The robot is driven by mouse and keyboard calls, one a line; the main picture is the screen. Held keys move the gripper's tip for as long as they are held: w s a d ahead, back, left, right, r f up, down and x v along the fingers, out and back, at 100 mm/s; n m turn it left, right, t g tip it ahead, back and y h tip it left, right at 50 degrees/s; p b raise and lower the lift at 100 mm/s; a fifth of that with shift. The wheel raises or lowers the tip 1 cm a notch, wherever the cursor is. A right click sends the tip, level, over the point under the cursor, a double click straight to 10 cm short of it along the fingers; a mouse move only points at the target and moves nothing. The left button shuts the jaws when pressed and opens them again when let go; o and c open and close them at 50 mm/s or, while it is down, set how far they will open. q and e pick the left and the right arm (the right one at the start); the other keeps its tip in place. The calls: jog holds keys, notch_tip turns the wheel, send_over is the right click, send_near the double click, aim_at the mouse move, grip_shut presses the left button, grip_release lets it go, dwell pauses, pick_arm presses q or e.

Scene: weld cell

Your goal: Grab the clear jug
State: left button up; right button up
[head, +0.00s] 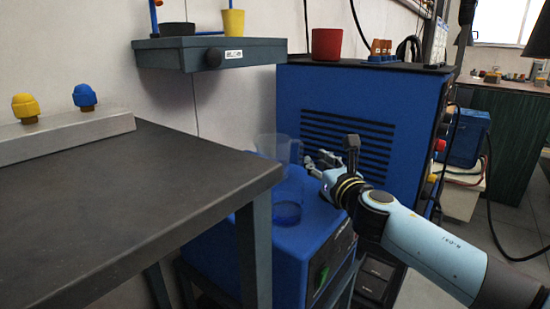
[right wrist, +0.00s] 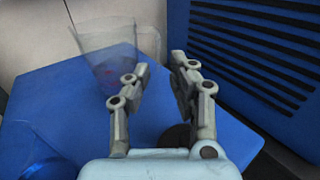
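The clear jug (head: 278,148) is a see-through, tapered vessel that stands upright on the blue machine top behind the table corner. In the right wrist view the jug (right wrist: 104,48) is at the upper left. My right gripper (head: 326,158) is just right of the jug in the head view. In the right wrist view its fingers (right wrist: 161,68) are apart with a gap between them. The left finger overlaps the jug's right side in the picture; I cannot tell whether they touch. My left gripper is in neither view.
A see-through blue container (head: 287,212) stands on the blue machine (head: 312,238), nearer than the jug. A tall blue cabinet (head: 350,88) with slots rises close behind my right gripper. The dark table (head: 130,190) fills the left, its corner near the jug.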

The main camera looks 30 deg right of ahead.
aim_at(302, 153)
jog(key=x, duration=0.3)
jog(key=shift+f, duration=0.15)
jog(key=x, duration=0.1)
jog(key=b+x, duration=0.1)
jog(key=x, duration=0.1)
jog(key=shift+w+a+f, duration=0.1)
jog(key=shift+w+f, duration=0.15)
jog(key=shift+f, duration=0.05)
jog(key=shift+w, duration=0.5)
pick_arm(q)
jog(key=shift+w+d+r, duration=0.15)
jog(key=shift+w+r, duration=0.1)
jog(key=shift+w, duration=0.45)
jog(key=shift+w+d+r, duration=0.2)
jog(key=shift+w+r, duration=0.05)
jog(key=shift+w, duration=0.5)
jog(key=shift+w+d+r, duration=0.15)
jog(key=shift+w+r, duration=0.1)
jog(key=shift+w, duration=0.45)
pick_arm(e)
jog(key=shift+r, duration=0.1)
grip_shut()
